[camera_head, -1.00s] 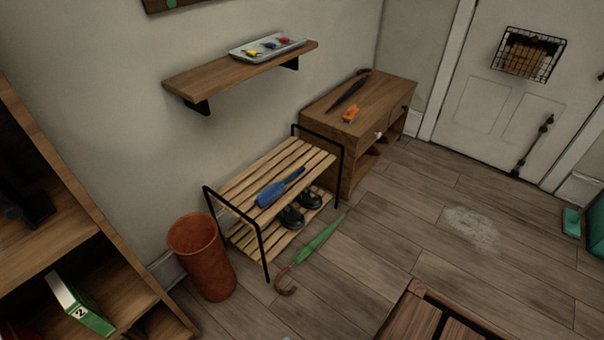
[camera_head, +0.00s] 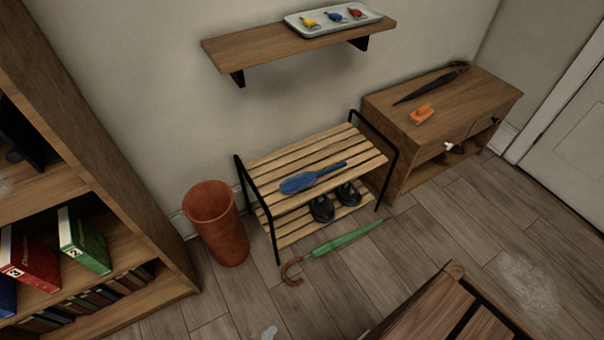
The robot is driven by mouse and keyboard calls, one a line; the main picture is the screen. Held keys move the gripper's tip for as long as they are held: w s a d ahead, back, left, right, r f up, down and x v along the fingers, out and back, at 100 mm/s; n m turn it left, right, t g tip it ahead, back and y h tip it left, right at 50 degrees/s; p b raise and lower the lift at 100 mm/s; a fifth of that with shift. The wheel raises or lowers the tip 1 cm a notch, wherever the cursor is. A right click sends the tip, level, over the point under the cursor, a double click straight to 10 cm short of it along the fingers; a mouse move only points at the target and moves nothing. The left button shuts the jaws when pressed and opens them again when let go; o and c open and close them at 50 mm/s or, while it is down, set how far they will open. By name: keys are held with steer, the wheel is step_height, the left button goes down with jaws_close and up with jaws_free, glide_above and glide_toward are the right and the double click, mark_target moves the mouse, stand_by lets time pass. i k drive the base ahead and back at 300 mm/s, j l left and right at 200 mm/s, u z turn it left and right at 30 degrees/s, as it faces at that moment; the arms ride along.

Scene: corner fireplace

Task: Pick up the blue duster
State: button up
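The blue duster (camera_head: 311,178) lies flat on the top slats of the wooden shoe rack (camera_head: 262,167). Its wide end is at the left and its narrow handle points to the upper right. Nothing covers it. My gripper is not in view.
Black shoes (camera_head: 335,202) sit on the rack's lower shelf. A green umbrella (camera_head: 345,240) lies on the floor in front, and a terracotta bin (camera_head: 219,228) stands left. A wooden cabinet (camera_head: 410,160) is at the right. A wooden piece of furniture (camera_head: 425,312) stands at the bottom, with floor between.

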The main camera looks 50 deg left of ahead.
mark_target(292, 184)
steer(key=i+u, duration=0.2)
steer(key=u, duration=0.15)
steer(key=i+u, duration=0.2)
steer(key=u, duration=0.15)
steer(key=i+u, duration=0.5)
steer(key=u, duration=0.25)
steer(key=i+u, duration=0.15)
steer(key=u, duration=0.3)
steer(key=i+u, duration=0.2)
steer(key=u, duration=0.2)
